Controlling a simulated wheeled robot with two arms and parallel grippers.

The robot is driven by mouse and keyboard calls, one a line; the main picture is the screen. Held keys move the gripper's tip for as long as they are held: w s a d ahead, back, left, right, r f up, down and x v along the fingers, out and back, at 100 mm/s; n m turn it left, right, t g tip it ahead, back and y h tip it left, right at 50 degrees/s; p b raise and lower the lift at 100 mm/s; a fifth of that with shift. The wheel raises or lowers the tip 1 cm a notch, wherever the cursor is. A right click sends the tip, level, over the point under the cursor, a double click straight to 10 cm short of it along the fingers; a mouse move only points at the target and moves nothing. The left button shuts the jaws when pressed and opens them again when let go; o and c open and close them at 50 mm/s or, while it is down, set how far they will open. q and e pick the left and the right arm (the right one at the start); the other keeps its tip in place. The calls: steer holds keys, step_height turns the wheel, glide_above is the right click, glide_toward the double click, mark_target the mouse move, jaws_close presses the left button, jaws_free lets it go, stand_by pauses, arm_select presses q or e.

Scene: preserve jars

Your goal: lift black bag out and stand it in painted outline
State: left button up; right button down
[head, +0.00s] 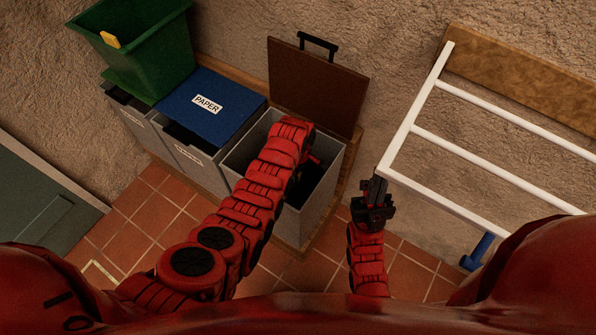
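My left arm comes in from the left and bends over the open grey bin (318,205) with the brown lid. My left gripper (304,172) is down inside this bin, mostly hidden by my arm and in shadow. I cannot tell whether its fingers are open or shut. The inside of the bin is dark, and I cannot make out the black bag clearly there. A pale painted line (100,270) shows on the floor tiles at the lower left, partly hidden by my body. My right gripper (375,190) is outside the bin, to its right, with nothing visible in it; its finger gap is unclear.
The brown lid (318,85) stands open against the wall. A blue-lidded paper bin (212,105) and another grey bin (130,112) with a green crate (145,50) on it stand to the left. A white rack (480,125) is at the right. A grey-green panel (40,205) is at the left.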

arm_select(q)
jaws_close()
stand_by(1.2)
stand_by(0.3)
